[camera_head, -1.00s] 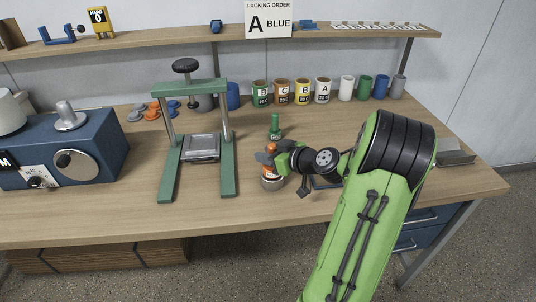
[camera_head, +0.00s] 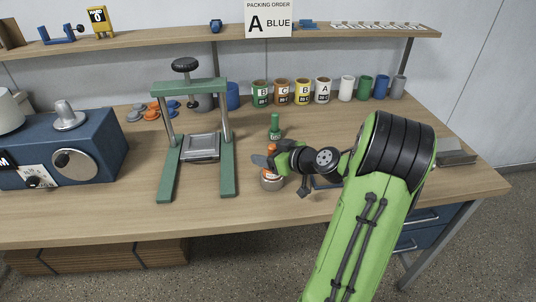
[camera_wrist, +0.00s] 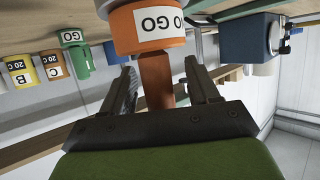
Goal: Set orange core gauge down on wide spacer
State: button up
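My gripper (camera_head: 268,158) is at the stem. In the wrist view, which is upside down, the orange stem (camera_wrist: 155,80) is between my two fingers (camera_wrist: 163,88), with gaps on both sides. My gripper is open around it. The spacer shows only partly at the top edge of the wrist view.
A green GO gauge (camera_head: 275,128) stands just behind. A green press frame (camera_head: 228,170) stands to the left. Labelled cups (camera_head: 303,93) and plain cups line the back. A blue machine (camera_head: 95,150) is at far left. Bare table lies between press and gauge.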

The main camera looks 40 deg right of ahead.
jog(key=p+v, duration=0.2)
jog(key=v, duration=1.3)
jog(key=shift+s, duration=0.4)
jog(key=shift+r, duration=0.1)
jog(key=w+a+r+n+g+p, duration=0.1)
jog(key=a+r+g+p, duration=0.1)
jog(key=a, duration=0.5)
jog(key=w+a+r+g+y+p, duration=0.1)
jog(key=a+g+p, duration=0.15)
jog(key=a, duration=0.35)
jog(key=w+a+r+n+g+p, duration=0.1)
jog(key=w+a+r+g, duration=0.15)
jog(key=a, duration=0.45)
jog(key=s+a+r+m+h+p, duration=0.1)
jog(key=s+a+r+p, duration=0.1)
jog(key=s, duration=0.3)
jog(key=s+a+r+m+h+p, duration=0.1)
jog(key=s+a+r+m+p, duration=0.1)
jog(key=s+a, duration=0.3)
jog(key=shift+s+r+g, duration=0.4)
jog(key=shift+s+r, duration=0.4)
